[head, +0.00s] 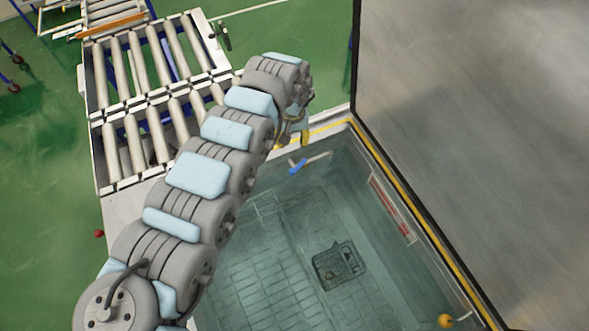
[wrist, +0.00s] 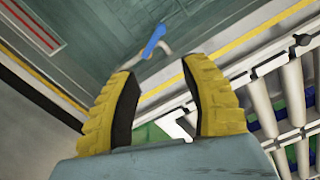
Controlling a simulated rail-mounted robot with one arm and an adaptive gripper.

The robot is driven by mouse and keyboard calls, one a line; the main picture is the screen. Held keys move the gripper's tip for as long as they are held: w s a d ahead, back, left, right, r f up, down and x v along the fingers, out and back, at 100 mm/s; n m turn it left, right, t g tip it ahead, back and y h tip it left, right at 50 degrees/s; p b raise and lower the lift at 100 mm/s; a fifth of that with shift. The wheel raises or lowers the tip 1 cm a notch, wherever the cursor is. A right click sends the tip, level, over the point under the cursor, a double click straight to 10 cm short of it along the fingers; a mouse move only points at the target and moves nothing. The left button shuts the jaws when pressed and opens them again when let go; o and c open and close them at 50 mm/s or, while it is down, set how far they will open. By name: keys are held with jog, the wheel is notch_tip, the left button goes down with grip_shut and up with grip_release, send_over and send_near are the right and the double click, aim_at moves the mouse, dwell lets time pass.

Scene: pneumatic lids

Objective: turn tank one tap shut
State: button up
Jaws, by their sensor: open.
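A tap with a blue handle (head: 298,166) sits at the far inner rim of the tank (head: 235,270), with a thin grey spout or pipe to its right. It also shows in the wrist view, where its blue handle (wrist: 154,41) is tilted and lies ahead of the fingertips, roughly between them. My gripper (wrist: 158,66) has two yellow ribbed fingers, spread apart with nothing between them. In the head view my gripper (head: 303,130) is just above the tap, partly hidden behind my own arm. The fingers look apart from the handle.
A large grey lid panel (head: 480,130) stands raised along the tank's right side. A drain-like dark basket (head: 340,266) lies on the tiled tank floor. A yellow ball knob (head: 445,321) is at lower right. A roller conveyor (head: 150,90) stands beside the tank at left.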

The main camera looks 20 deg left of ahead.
aim_at(292, 170)
notch_tip(292, 170, down, 16)
jog(key=shift+s+d+r, duration=0.1)
jog(key=shift+s+r, duration=0.05)
jog(key=shift+r, duration=0.1)
jog(key=shift+f, duration=0.95)
grip_shut()
